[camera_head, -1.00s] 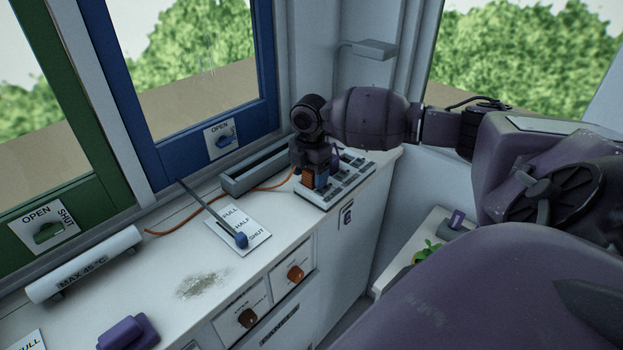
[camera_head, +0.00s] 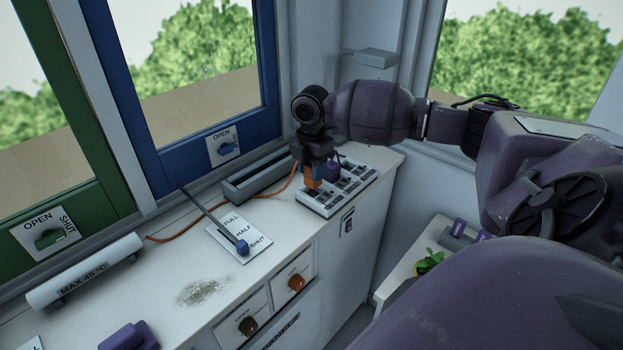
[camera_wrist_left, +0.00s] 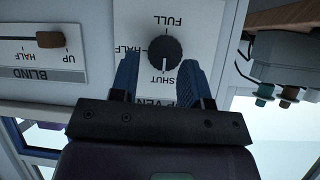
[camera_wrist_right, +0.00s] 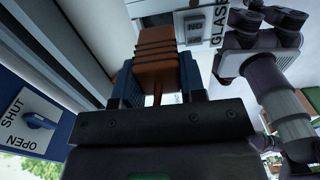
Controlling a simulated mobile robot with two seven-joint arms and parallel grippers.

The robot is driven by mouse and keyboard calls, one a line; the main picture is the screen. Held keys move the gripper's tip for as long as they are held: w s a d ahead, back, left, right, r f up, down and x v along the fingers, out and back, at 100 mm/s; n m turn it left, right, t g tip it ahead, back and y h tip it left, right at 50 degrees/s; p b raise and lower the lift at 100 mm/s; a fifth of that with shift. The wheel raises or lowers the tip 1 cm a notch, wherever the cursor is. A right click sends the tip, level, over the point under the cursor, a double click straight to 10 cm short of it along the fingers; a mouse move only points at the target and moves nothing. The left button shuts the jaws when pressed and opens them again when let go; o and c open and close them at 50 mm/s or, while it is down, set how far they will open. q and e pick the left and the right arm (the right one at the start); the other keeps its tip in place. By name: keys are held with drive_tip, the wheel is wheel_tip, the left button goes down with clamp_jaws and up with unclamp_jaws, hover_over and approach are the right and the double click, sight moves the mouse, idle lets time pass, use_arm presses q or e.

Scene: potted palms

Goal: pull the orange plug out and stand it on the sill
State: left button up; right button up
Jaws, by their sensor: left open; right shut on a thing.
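The orange cord (camera_head: 270,188) runs left across the white sill (camera_head: 160,268). My left gripper (camera_wrist_left: 160,88) shows only in its wrist view, open and empty, its fingers below a black knob (camera_wrist_left: 165,53).
A purple plug (camera_head: 333,170) stands in the strip. Along the sill are a grey trough (camera_head: 250,180), a blue-tipped lever (camera_head: 242,248), a white tube (camera_head: 85,270) and a purple block (camera_head: 130,336). Bare sill lies between tube and lever. A blue window frame (camera_head: 190,155) rises behind.

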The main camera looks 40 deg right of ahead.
wheel_tip(320, 180, up, 16)
use_arm(q)
wheel_tip(320, 180, down, 10)
drive_tip(key=b, duration=0.9)
drive_tip(key=shift+s+d+r+g, duration=0.15)
drive_tip(key=shift+s+r+g, duration=0.1)
drive_tip(key=shift+s+g, duration=0.05)
use_arm(e)
drive_tip(key=s+a+n, duration=0.5)
drive_tip(key=a+n, duration=0.6)
drive_tip(key=n, duration=0.7)
drive_tip(key=shift+s+a+f, duration=0.2)
drive_tip(key=shift+a+f, duration=0.05)
drive_tip(key=shift+f, duration=0.05)
